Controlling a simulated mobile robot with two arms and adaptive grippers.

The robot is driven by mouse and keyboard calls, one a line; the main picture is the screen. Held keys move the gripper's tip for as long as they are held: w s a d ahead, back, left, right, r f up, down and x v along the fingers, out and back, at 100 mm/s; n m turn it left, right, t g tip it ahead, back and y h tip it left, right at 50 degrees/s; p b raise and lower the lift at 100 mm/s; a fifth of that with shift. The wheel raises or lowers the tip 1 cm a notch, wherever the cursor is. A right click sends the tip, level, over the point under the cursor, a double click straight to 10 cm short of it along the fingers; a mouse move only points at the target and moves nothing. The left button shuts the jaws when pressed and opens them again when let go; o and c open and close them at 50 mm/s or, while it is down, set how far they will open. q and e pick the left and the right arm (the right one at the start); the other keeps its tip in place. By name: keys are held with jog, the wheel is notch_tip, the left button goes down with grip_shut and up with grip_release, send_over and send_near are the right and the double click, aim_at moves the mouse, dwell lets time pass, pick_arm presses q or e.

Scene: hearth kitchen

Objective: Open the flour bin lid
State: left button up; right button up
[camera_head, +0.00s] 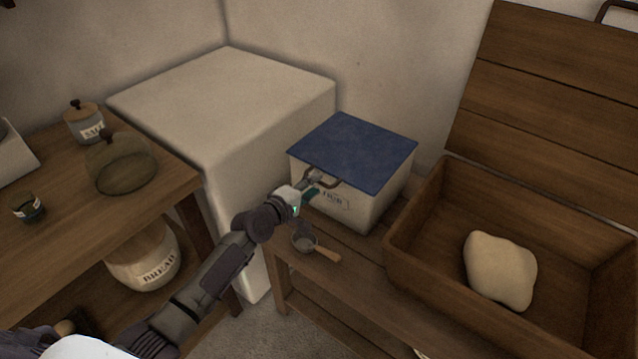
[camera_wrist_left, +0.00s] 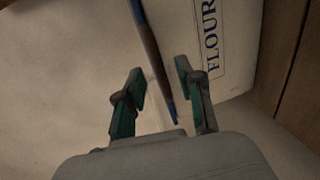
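The flour bin (camera_head: 357,205) is a white box with a blue label, standing on a low wooden bench. Its flat blue lid (camera_head: 355,150) lies on top, shut, with a brown handle (camera_head: 333,184) at the front edge. My left gripper (camera_head: 314,184) is at this handle and hides part of it. In the left wrist view, the two green-tipped fingers (camera_wrist_left: 160,72) are apart, with the handle (camera_wrist_left: 152,62) running between them. I see a gap at the fingers and no clear grip. The bin's wall (camera_wrist_left: 228,40) shows the FLOUR label. My right gripper is not in view.
An open wooden chest (camera_head: 415,225) holding dough (camera_head: 500,270) stands right of the bin. A small wooden-handled scoop (camera_head: 318,245) lies in front. A large pale block (camera_head: 225,110) stands to the left. A shelf with a salt jar (camera_head: 85,122) is further left.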

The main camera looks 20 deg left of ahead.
aim_at(319, 182)
pick_arm(q)
jog(key=shift+b+x, duration=0.3)
jog(key=shift+x, duration=1.3)
grip_shut()
